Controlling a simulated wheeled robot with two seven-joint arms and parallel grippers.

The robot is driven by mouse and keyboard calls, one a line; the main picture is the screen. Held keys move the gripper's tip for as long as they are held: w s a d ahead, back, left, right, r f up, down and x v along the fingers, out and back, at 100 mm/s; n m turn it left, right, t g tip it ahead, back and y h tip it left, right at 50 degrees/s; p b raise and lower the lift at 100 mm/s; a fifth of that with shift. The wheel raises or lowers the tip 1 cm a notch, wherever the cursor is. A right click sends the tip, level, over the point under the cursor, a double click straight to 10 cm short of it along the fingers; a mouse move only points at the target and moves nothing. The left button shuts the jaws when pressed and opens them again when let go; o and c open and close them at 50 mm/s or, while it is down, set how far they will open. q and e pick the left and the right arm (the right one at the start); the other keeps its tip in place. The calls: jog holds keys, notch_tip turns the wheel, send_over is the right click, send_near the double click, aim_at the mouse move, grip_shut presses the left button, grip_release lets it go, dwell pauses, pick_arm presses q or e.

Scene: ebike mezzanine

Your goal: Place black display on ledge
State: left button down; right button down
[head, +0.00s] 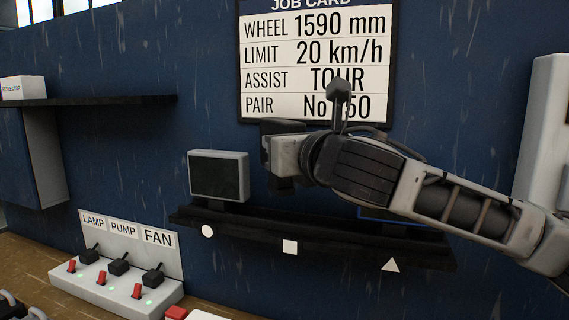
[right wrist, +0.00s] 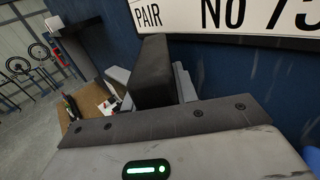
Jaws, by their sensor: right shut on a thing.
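My right gripper (head: 277,155) is shut, above and in front of the black ledge (head: 320,236), near its middle over the white square. A dark boxy part (head: 282,127) shows at the gripper; it looks like the black display, but the hand hides most of it. In the right wrist view a dark block (right wrist: 152,72) stands up beyond the hand. A grey-framed display (head: 219,175) with a dark screen stands upright on the ledge above the white circle. My left gripper is not in view.
A blue-edged thing (head: 372,220) stands behind my right arm toward the ledge's triangle end, mostly hidden. A job card (head: 270,80) hangs above. A switch box (head: 125,292) is at lower left. A dark shelf (head: 110,100) juts from the wall at left.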

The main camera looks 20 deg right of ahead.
aim_at(282, 187)
notch_tip(282, 187, down, 3)
jog(key=shift+r, duration=0.15)
jog(key=shift+w+d+f, duration=0.1)
jog(key=shift+w+f, duration=0.05)
jog(key=shift+f, duration=0.3)
jog(key=shift+f, duration=0.45)
jog(key=c, duration=1.1)
grip_release()
jog(key=shift+r, duration=0.1)
